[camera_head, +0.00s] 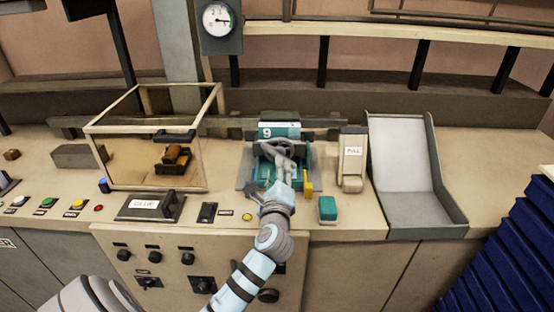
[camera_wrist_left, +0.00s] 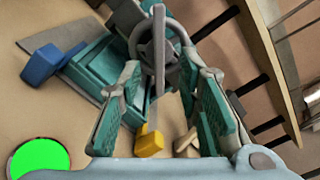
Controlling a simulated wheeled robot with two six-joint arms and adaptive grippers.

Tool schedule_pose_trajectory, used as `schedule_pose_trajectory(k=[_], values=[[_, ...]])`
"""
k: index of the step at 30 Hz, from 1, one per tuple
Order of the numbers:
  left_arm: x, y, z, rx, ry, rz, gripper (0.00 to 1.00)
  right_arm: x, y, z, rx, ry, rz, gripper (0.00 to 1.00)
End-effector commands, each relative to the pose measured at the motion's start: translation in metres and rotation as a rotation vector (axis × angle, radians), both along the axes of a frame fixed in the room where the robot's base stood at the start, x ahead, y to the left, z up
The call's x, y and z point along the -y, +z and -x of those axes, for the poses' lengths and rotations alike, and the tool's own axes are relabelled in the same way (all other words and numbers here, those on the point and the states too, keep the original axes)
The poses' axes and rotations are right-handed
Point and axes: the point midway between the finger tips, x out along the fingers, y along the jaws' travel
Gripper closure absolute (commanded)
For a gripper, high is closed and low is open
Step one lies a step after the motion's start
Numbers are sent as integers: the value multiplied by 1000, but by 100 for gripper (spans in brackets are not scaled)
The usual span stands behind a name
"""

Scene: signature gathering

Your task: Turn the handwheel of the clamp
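The teal clamp (camera_head: 265,173) stands on the counter under a white label with a "9". Its grey handwheel (camera_head: 262,149) is partly hidden behind my left gripper (camera_head: 284,158) in the head view. In the left wrist view the spoked handwheel (camera_wrist_left: 143,44) lies ahead, just beyond and between the fingertips of the left gripper (camera_wrist_left: 168,75). The two fingers with teal pads are apart. A grey bar (camera_wrist_left: 159,50) crosses in front of the wheel. I cannot tell whether a finger touches the wheel. My right gripper is not in view.
A yellow block (camera_head: 308,186) sits at the clamp's right front, and a green block (camera_head: 327,209) stands in front. A "PULL" lever (camera_head: 353,160) and grey chute (camera_head: 408,165) are to the right. A framed glass box (camera_head: 110,165) and several buttons are to the left.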

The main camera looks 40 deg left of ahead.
Motion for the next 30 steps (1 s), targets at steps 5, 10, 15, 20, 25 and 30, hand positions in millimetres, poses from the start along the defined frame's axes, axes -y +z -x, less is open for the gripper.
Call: schedule_pose_trajectory(k=[5,10,15,20,25,30], values=[[-26,-1,-33,0,1,0,68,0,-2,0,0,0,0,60],[-35,-1,-45,0,0,2,68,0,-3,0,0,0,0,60],[-35,-1,-47,1,0,4,68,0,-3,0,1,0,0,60],[-35,-1,-46,1,-1,4,78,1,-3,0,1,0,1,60],[-35,-1,-46,0,-1,4,100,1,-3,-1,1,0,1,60],[-35,-1,-46,0,0,5,100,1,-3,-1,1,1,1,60]])
